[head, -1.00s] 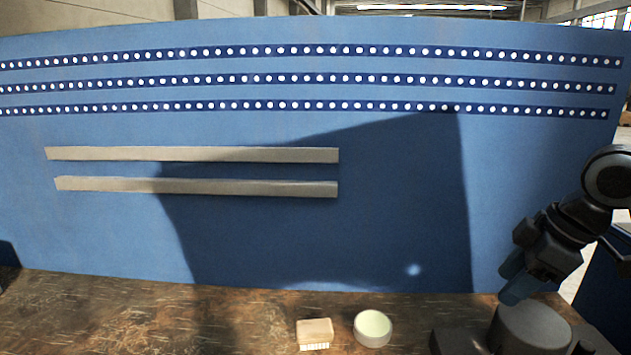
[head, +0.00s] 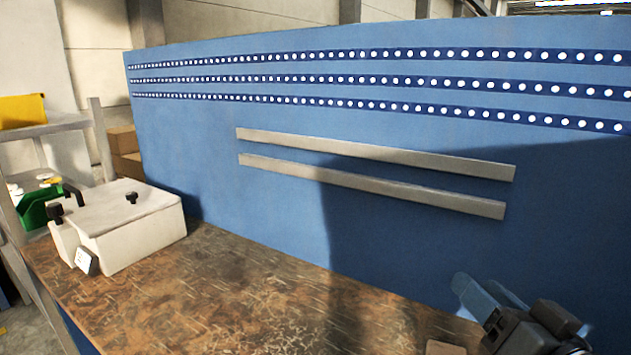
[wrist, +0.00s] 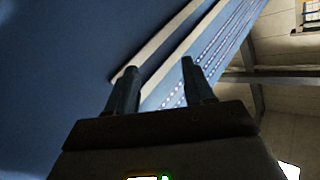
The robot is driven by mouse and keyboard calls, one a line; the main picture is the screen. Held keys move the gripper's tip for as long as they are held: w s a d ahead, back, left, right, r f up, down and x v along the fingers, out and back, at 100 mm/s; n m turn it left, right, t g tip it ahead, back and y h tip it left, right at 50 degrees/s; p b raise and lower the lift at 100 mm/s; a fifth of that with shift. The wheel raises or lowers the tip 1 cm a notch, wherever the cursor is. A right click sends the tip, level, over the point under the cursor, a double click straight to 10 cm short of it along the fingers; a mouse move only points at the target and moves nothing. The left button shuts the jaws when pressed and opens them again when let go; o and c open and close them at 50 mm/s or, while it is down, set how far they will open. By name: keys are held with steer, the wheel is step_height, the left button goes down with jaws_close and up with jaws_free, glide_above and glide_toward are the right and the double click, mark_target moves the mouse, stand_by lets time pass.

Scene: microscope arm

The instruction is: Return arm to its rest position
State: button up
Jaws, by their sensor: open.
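My gripper (head: 480,292) is at the lower right of the head view, above the wooden bench and in front of the blue back panel. In the wrist view my gripper (wrist: 159,68) has its two dark fingers apart with nothing between them, pointing towards the panel and its rails. No microscope is recognisable in the views now. Most of my arm is outside the head view.
The wooden bench top (head: 235,290) is mostly clear. A white box (head: 130,230) with black knobs stands at its left end. A tan block (head: 445,348) shows at the bottom edge near my gripper. The blue panel (head: 270,220) with two grey rails rises behind.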

steer(key=s+a+f+m+g+h, duration=0.1)
steer(key=s+a+f+m+h, duration=0.1)
steer(key=s+f, duration=0.6)
steer(key=s+a+f+m+g+h, duration=0.1)
steer(key=s+a+f+h, duration=0.3)
steer(key=s, duration=0.7)
steer(key=s+d+n+y, duration=0.1)
steer(key=s+d+n, duration=0.1)
steer(key=s, duration=0.6)
steer(key=s+d+n+y, duration=0.2)
steer(key=s+d+n, duration=0.1)
steer(key=s, duration=0.6)
steer(key=shift+s+f+n+g, duration=0.15)
steer(key=shift+s+n+g, duration=0.15)
steer(key=shift+g, duration=0.1)
